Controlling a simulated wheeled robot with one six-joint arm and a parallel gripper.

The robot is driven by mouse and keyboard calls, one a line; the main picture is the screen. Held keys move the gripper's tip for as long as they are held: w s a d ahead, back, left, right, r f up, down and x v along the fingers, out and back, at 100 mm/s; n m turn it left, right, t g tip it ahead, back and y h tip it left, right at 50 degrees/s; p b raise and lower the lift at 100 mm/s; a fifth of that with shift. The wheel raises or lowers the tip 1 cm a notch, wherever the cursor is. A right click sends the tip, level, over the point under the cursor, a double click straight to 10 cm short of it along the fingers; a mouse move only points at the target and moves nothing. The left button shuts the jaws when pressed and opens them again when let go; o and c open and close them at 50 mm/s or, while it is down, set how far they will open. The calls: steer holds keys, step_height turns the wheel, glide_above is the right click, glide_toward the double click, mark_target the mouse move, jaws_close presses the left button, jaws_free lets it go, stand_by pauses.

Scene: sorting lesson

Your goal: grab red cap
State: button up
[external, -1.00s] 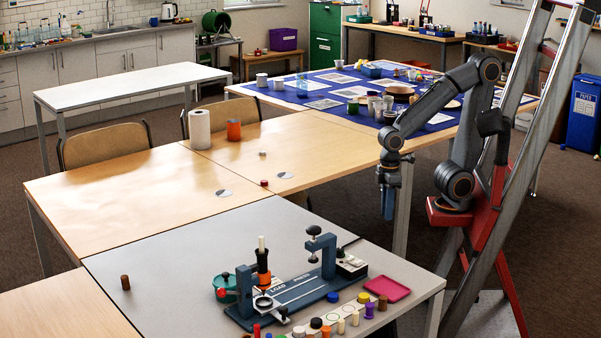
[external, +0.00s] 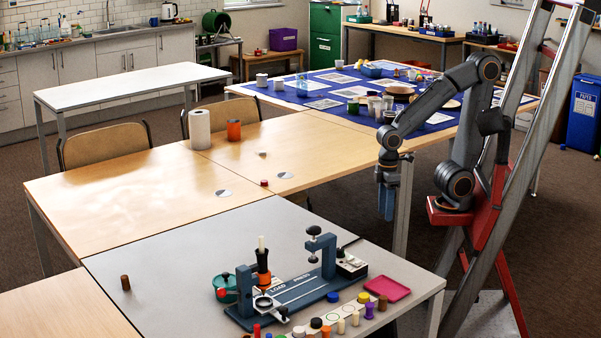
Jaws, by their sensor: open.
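A small red cap-like piece (external: 264,183) lies on the light wooden table (external: 120,195), near its seam with the grey table. A small red peg-like piece (external: 257,330) also stands at the front edge of the picture on the grey table; it is cut off and I cannot tell its exact shape. My gripper (external: 386,210) points down at the right of the tables, well right of the red piece on the wood and apart from it. It is open and I see nothing in it; its fingers are small and nearly edge-on here.
A blue press fixture (external: 300,294) stands on the grey table (external: 190,245), with several coloured caps and pegs and a pink tray (external: 387,289) beside it. A paper roll (external: 200,130) and an orange can (external: 234,131) stand behind. The middle of the wooden table is mostly clear.

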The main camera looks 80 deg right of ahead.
steer(key=w+d+r+n+y+p, duration=0.1)
steer(key=w+d+r+p, duration=0.15)
steer(key=w, duration=0.65)
steer(key=w+d+r+n+p, duration=0.15)
steer(key=w+r+p, duration=0.25)
steer(key=w, duration=0.5)
steer(key=w+d+r+n+y+p, duration=0.1)
steer(key=w+d+r+p, duration=0.25)
steer(key=w, duration=0.55)
steer(key=n+t+p, duration=0.3)
steer(key=p, duration=0.6)
glide_toward(265, 181)
steer(key=shift+d+p+x, duration=0.1)
steer(key=shift+p+x, duration=0.35)
steer(key=shift+x, duration=1.5)
steer(key=shift+d+p+x, duration=0.15)
steer(key=shift+p+x, duration=0.25)
steer(key=shift+x, duration=1.55)
jaws_close()
